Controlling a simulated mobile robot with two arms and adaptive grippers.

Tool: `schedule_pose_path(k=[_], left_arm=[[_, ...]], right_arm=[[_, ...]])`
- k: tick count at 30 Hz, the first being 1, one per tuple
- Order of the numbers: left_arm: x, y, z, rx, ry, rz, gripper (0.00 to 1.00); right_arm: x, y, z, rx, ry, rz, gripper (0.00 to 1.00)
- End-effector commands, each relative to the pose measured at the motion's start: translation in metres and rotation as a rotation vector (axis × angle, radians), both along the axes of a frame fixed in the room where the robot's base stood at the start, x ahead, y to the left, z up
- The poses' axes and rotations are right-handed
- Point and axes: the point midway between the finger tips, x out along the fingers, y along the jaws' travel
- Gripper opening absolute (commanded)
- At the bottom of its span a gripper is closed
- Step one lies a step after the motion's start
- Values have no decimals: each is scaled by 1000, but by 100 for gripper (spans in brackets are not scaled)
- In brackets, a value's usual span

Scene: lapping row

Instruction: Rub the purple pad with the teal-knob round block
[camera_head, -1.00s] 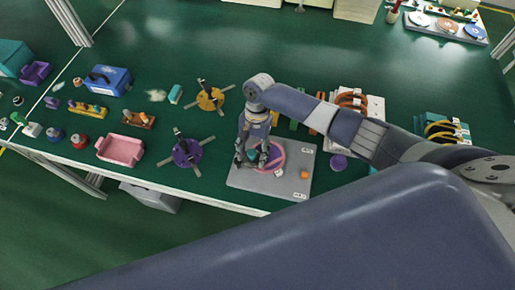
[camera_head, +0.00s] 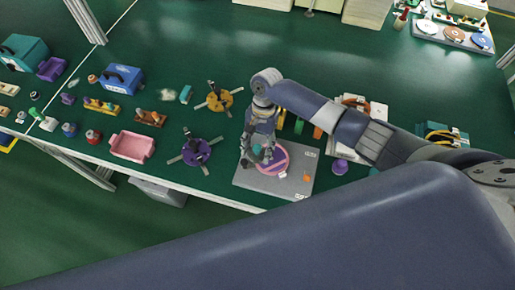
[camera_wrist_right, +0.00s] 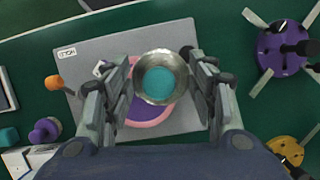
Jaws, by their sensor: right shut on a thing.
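The round block (camera_wrist_right: 145,95) is metallic grey with a teal knob (camera_wrist_right: 165,80) in its middle. My right gripper (camera_wrist_right: 160,88) is shut on it, with a finger on each side. In the head view, this gripper (camera_head: 256,158) is over the left part of the pad. The purple pad (camera_head: 275,160) has a pink rim and lies on a grey board. In the right wrist view the pad (camera_wrist_right: 124,108) is partly hidden under the block. I cannot tell whether the block touches the pad. My left gripper is not in view.
The grey board (camera_head: 250,184) also bears a small orange piece (camera_head: 306,176) and labels. A purple knobbed piece (camera_head: 340,166) stands to its right. A purple spoked fixture (camera_head: 197,152), a yellow one (camera_head: 220,99) and a pink tray (camera_head: 132,146) are to the left.

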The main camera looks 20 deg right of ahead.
Motion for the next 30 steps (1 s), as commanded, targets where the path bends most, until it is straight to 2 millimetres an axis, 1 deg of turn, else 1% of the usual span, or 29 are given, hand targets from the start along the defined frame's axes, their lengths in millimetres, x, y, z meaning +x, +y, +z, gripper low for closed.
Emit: schedule_pose_path(k=[4, 14, 24, 30], left_arm=[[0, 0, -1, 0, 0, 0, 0], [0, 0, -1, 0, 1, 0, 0], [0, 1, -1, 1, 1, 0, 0], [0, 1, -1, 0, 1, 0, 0]], right_arm=[[0, 0, 7, 0, 0, 0, 33], [0, 0, 10, -1, -1, 0, 33], [0, -1, 36, -1, 0, 0, 33], [0, -1, 38, -2, 0, -1, 33]])
